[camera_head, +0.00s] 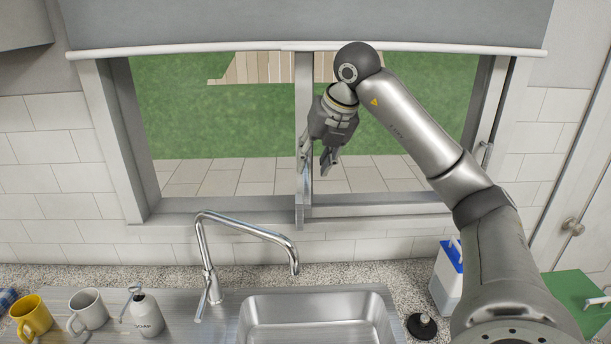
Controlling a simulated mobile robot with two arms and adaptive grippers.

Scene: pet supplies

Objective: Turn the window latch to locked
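The sliding window has a pale central upright (301,95) between its two panes. My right gripper (316,158) points downward in front of this upright, its fingers spread and nothing visible between them. A slim metallic piece (306,184) shows on the upright just below the fingers. I cannot tell whether it is the latch or touches the gripper. A small metal handle (486,155) sits on the right window frame, apart from the gripper. The latch's position cannot be made out. My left gripper is not in view.
A tall curved faucet (245,228) and sink (315,302) stand below the window. A yellow mug (32,316), a pale mug (88,308) and a soap bottle (146,312) are at left. A blue-and-white container (447,277) stands beside my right arm. A blind (200,25) hangs above.

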